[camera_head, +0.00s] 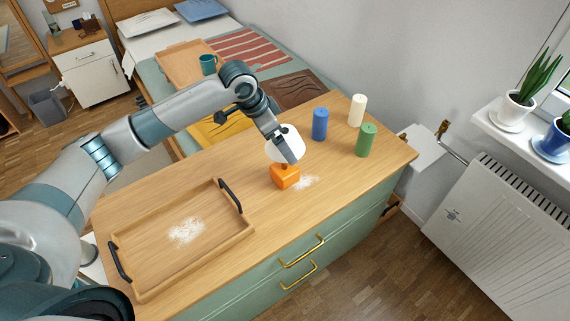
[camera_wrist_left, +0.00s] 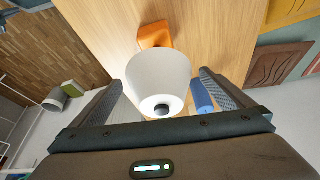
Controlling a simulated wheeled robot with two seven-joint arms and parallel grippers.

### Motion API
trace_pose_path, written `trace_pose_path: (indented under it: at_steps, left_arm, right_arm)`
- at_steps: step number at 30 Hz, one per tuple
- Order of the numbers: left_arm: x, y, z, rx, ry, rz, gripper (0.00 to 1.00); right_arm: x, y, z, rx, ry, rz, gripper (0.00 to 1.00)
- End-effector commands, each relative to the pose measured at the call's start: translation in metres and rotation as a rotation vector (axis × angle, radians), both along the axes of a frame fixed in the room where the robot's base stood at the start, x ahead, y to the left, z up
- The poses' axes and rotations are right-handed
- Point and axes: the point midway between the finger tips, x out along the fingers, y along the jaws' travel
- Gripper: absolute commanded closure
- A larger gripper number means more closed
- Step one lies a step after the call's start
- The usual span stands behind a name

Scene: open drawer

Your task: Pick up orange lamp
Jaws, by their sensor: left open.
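The orange lamp (camera_head: 284,177) stands on the wooden dresser top, with an orange base and a white shade partly behind my gripper. My left gripper (camera_head: 288,150) is at the lamp's shade, pointing down at it. In the left wrist view the white shade (camera_wrist_left: 158,80) lies between the two spread fingers of the left gripper (camera_wrist_left: 160,95), with gaps on both sides. The orange base (camera_wrist_left: 155,35) shows beyond the shade. The left gripper is open and holds nothing. My right gripper is not in view.
A wooden tray (camera_head: 150,281) with black handles lies on the dresser at the left. Blue (camera_head: 320,124), green (camera_head: 366,140) and cream (camera_head: 357,110) candles stand to the lamp's right. White powdery patches mark the tray and the top beside the lamp. A bed (camera_head: 240,32) is behind.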

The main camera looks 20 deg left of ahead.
Motion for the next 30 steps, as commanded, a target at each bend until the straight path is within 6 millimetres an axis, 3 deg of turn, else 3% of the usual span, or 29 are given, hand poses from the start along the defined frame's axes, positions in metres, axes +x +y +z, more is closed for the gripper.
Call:
trace_pose_path:
  at_steps: [8, 15, 29, 30]
  left_arm:
    - [0.006, -0.009, -0.025, 0.001, 0.004, 0.0, 0.0]
    - [0.012, -0.014, -0.045, 0.0, 0.0, 0.0, 0.0]
    - [0.012, -0.014, -0.046, 0.0, 0.0, -0.001, 0.0]
    - [0.012, -0.014, -0.046, 0.0, 0.0, -0.001, 0.07]
  right_arm:
    - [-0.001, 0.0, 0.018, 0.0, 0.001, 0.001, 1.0]
    - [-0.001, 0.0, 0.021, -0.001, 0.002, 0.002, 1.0]
    - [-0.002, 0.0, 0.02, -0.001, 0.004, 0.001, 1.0]
    - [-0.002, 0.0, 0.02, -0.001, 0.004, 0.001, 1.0]
